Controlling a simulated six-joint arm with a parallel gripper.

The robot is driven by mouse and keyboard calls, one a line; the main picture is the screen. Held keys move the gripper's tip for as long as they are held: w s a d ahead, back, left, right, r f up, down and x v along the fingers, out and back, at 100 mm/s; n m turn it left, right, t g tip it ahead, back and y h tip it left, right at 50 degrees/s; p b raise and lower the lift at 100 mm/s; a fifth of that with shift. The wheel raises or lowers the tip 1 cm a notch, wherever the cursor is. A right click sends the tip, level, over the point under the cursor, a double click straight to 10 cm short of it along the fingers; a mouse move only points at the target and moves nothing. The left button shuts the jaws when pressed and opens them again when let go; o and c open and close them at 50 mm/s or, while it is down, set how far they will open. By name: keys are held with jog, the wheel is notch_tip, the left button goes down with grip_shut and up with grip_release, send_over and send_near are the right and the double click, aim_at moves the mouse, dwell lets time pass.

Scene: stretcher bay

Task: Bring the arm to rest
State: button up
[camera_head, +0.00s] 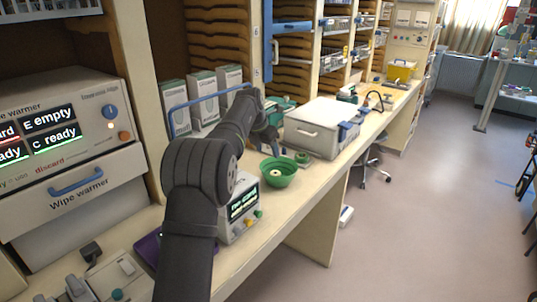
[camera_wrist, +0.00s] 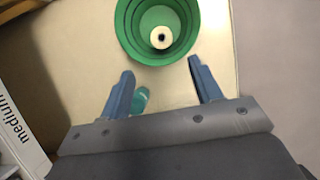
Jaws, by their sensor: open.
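My arm reaches out over the counter in the head view, with my gripper (camera_head: 272,138) at its far end, partly hidden by the arm's own links. In the wrist view the two blue fingers of my gripper (camera_wrist: 160,85) stand well apart with nothing between them. A teal item shows beside the left finger, and the cream counter lies beneath. A green bowl (camera_wrist: 126,22) with a small cream ring-shaped piece (camera_wrist: 161,37) inside is just beyond the fingertips. In the head view the green bowl (camera_head: 279,179) stands on the counter near my gripper.
A white case (camera_head: 312,125) with a drawer-like front stands behind the bowl. A small monitor (camera_head: 240,210) sits beside my arm. The wipe warmer (camera_head: 65,120) is at left. Boxes (camera_head: 202,88) stand against the back. The floor at right is mostly clear.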

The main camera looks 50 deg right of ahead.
aim_at(275, 173)
jog(key=shift+f, duration=0.1)
jog(key=x, duration=1.2)
jog(key=shift+f, duration=0.5)
jog(key=shift+r, duration=0.4)
